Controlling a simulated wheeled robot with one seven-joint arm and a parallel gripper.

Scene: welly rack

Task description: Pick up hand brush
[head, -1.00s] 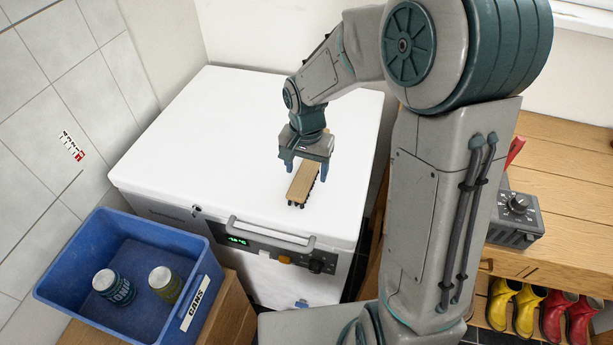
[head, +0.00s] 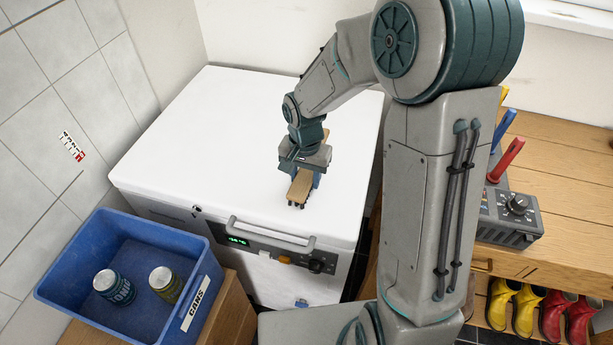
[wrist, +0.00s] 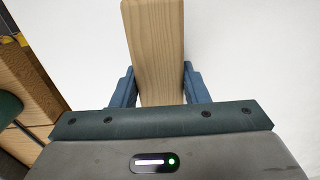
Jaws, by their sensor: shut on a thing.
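The hand brush (head: 300,189) has a light wooden back and dark bristles underneath. It is on the white lid of the chest freezer (head: 230,130), near the front edge. My gripper (head: 302,178) is over the brush, shut on it, with a blue finger on each side. In the wrist view the wooden back (wrist: 155,50) runs up between the two blue fingers (wrist: 159,88). The bristles are hidden there. I cannot tell whether the brush is clear of the lid.
A blue crate (head: 60,290) with two cans (head: 115,287) stands at the lower left. A bench (head: 570,180) at the right bears a grey device with a dial (head: 510,215) and upright coloured handles. Red and yellow boots stand below. The freezer lid is otherwise clear.

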